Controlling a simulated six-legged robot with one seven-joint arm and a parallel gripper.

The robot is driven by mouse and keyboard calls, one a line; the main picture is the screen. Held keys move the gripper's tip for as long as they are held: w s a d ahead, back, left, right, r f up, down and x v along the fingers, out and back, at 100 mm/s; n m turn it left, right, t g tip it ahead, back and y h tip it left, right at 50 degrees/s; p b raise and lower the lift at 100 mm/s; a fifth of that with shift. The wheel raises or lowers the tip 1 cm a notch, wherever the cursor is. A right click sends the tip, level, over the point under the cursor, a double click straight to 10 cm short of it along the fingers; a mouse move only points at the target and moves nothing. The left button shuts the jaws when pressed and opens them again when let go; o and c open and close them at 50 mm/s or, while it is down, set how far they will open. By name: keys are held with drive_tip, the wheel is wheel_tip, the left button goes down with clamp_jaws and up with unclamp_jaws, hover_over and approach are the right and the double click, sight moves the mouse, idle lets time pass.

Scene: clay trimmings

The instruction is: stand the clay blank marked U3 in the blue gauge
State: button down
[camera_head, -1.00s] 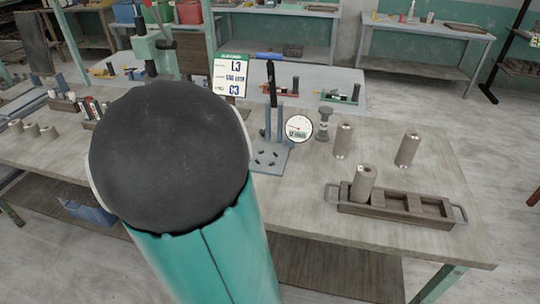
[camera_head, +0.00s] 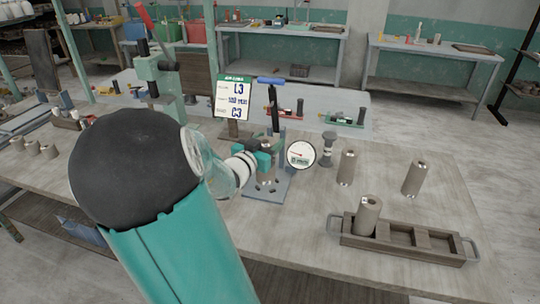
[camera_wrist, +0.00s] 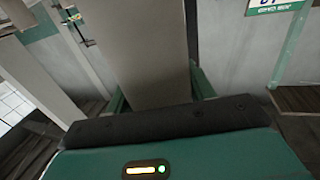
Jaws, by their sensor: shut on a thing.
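My gripper (camera_head: 262,156) is at the gauge stand, its teal fingers close to the upright. In the wrist view my gripper (camera_wrist: 158,95) is shut on a grey-beige clay blank (camera_wrist: 150,45), which fills the space between the fingers. No U3 mark shows on it, and I cannot make it out in the head view. The blue-grey gauge (camera_head: 266,187) has a flat base with holes, a dark lever with a blue handle (camera_head: 271,82) and a round dial (camera_head: 300,154) at its right. My gripper partly covers the gauge, so I cannot tell whether the blank touches it.
Two clay blanks (camera_head: 346,168) (camera_head: 413,178) stand on the bench. A third (camera_head: 367,215) stands in the left compartment of a brown tray (camera_head: 400,252); its other compartments look empty. A grey spool-shaped piece (camera_head: 327,148) stands right of the dial. A sign (camera_head: 234,100) stands behind.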

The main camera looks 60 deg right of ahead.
drive_tip(key=w+d+f, duration=0.3)
drive_tip(key=d+f, duration=0.5)
drive_tip(key=f, duration=0.2)
drive_tip(key=shift+w+d+f, duration=0.25)
drive_tip(key=shift+d+f, duration=0.15)
drive_tip(key=shift+f, duration=0.15)
drive_tip(key=c, duration=0.5)
unclamp_jaws()
drive_tip(key=shift+f, duration=0.1)
drive_tip(key=a, duration=0.4)
drive_tip(key=w+a, duration=0.1)
drive_tip(key=a, duration=0.7)
drive_tip(key=shift+w+r, duration=0.15)
drive_tip(key=shift+r, duration=0.05)
